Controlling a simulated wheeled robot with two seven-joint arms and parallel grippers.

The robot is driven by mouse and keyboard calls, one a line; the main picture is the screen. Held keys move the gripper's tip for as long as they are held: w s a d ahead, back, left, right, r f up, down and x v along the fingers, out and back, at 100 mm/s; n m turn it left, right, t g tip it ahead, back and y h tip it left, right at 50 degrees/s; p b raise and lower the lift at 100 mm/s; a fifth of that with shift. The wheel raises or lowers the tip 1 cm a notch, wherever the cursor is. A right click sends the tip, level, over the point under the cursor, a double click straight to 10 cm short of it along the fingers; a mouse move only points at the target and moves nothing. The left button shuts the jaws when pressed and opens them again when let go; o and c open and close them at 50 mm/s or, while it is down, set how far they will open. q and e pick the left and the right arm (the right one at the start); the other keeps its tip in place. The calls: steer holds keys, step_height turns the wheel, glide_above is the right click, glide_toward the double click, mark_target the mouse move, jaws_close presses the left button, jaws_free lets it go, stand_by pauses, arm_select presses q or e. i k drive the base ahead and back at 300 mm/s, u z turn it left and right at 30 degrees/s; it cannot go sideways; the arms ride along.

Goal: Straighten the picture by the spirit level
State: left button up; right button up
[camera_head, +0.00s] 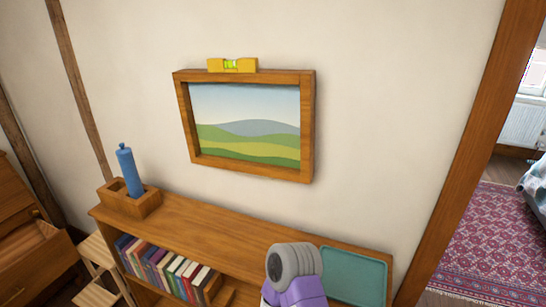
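A landscape picture (308,120) in a brown wooden frame hangs on the pale wall. It shows green hills under a blue sky. A yellow spirit level (216,66) rests on the frame's top edge, a little left of the middle. Its green vial shows, but the bubble is too small to read. The view is slanted, so I cannot tell how far the picture tilts. Neither gripper shows. Only a grey and purple part of my arm is visible at the bottom, in front of the shelf and below the picture.
A low wooden bookshelf (215,232) stands under the picture, with several books. A wooden box (117,200) holding a blue cylinder (129,170) stands at its left end. A teal tray (352,276) lies at its right end. A wooden post (478,150) edges the doorway at right.

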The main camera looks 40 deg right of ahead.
mark_target(262, 123)
steer(key=u, duration=0.35)
steer(key=k, duration=0.65)
steer(key=z, duration=1)
steer(key=i, duration=0.2)
steer(key=z, duration=0.1)
